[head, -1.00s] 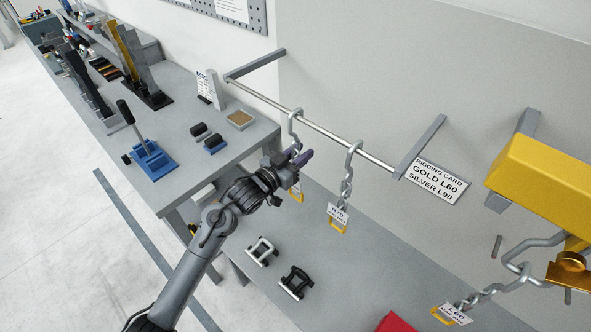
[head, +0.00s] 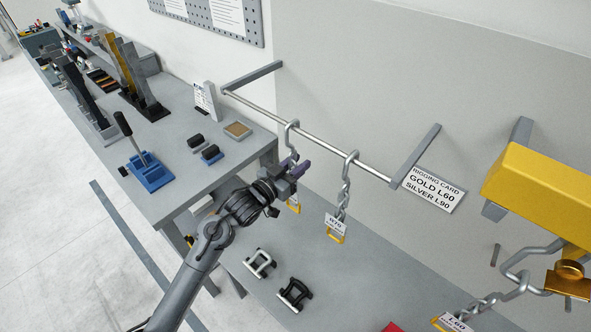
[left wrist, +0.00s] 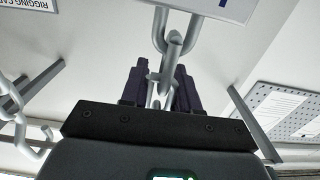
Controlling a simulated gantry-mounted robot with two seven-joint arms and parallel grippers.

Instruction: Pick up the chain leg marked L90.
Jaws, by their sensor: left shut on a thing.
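A silver chain leg (head: 291,137) hangs by its hook from the left part of a metal rail. My left gripper (head: 299,170) is shut on its links below the hook; its gold end link shows just under the fingers. In the left wrist view a chain link (left wrist: 158,88) sits between the two dark purple fingers, and a white tag (left wrist: 225,6) is cut off at the top, its marking unreadable. A second chain leg (head: 346,185) hangs further right on the rail; its small tag seems to end in 70. My right gripper is not in view.
The rail (head: 320,143) runs between wall brackets, with a rigging card (head: 433,187) reading "Gold L60, Silver L90" at its right. A chain tagged L60 (head: 457,322) hangs near a yellow beam (head: 545,195). Two shackles (head: 294,294) stand on the bench below.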

